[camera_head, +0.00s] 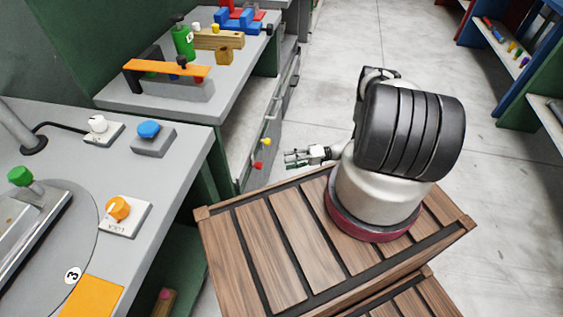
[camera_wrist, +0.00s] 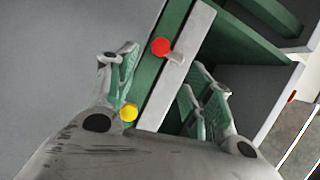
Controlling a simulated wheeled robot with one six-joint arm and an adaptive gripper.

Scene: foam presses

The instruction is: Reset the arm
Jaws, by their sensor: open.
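My arm stands on a slatted wooden deck (camera_head: 262,245), folded up close over its base. My gripper (camera_head: 290,159) points left in the head view, toward the side of the workbench row. In the wrist view my gripper (camera_wrist: 160,80) has its two green-padded fingers spread apart with nothing between them. Beyond the fingers are a red knob (camera_wrist: 160,47) and a yellow knob (camera_wrist: 128,113) by a pale rail. The same red knob (camera_head: 258,165) and yellow knob (camera_head: 267,141) show in the head view, left of my gripper and apart from it.
The near bench (camera_head: 180,167) carries a blue button (camera_head: 149,129), an orange rotary knob (camera_head: 118,208) and a round turntable. The far bench (camera_head: 118,97) holds a green bottle (camera_head: 183,41) and an orange bar (camera_head: 165,68). Shelves (camera_head: 500,48) stand at right. The floor (camera_head: 310,90) between is clear.

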